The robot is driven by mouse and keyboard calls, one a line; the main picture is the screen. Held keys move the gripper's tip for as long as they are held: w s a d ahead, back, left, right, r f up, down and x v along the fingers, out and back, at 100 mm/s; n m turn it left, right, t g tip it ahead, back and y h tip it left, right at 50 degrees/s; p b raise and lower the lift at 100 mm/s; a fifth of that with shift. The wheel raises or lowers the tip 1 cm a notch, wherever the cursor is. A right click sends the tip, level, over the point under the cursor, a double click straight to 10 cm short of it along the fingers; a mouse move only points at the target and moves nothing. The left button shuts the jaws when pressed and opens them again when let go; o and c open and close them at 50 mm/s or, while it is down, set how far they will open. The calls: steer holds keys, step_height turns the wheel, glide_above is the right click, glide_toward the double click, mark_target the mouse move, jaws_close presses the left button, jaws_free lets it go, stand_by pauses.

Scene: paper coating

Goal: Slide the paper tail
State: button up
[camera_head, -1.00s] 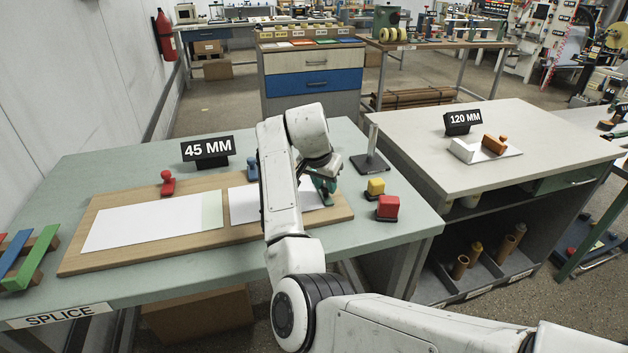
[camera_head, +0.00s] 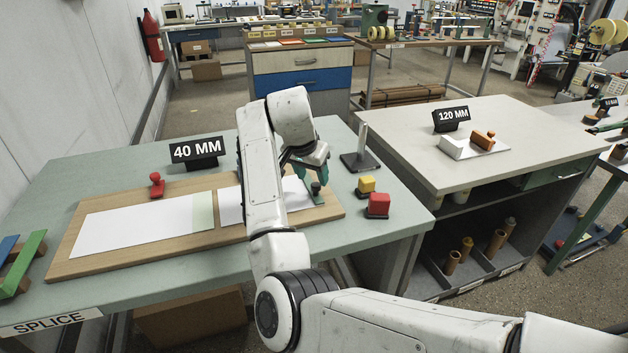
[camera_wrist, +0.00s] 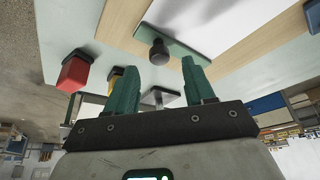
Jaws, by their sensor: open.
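The paper tail (camera_head: 298,194) is a short white sheet on the right part of a wooden board (camera_head: 75,262); my arm hides its middle. A longer white sheet (camera_head: 135,228) with a pale green strip (camera_head: 203,211) at its right end lies left of it, across a narrow gap. A green plate (camera_wrist: 190,38) with a dark knob (camera_wrist: 158,52) rests at the tail's right end, and also shows in the head view (camera_head: 316,190). My gripper (camera_wrist: 160,88) is open, its green fingers apart and empty, just above the knob in the head view (camera_head: 318,176).
A red knobbed piece (camera_head: 156,185) stands on the board's back edge. A yellow block (camera_head: 366,184), a red block (camera_head: 378,204) and an upright post (camera_head: 362,145) stand to the right. A sign (camera_head: 197,150) reads 40 MM. Coloured bars (camera_head: 22,262) lie at far left.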

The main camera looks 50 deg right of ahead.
steer(key=v, duration=0.7)
stand_by(0.6)
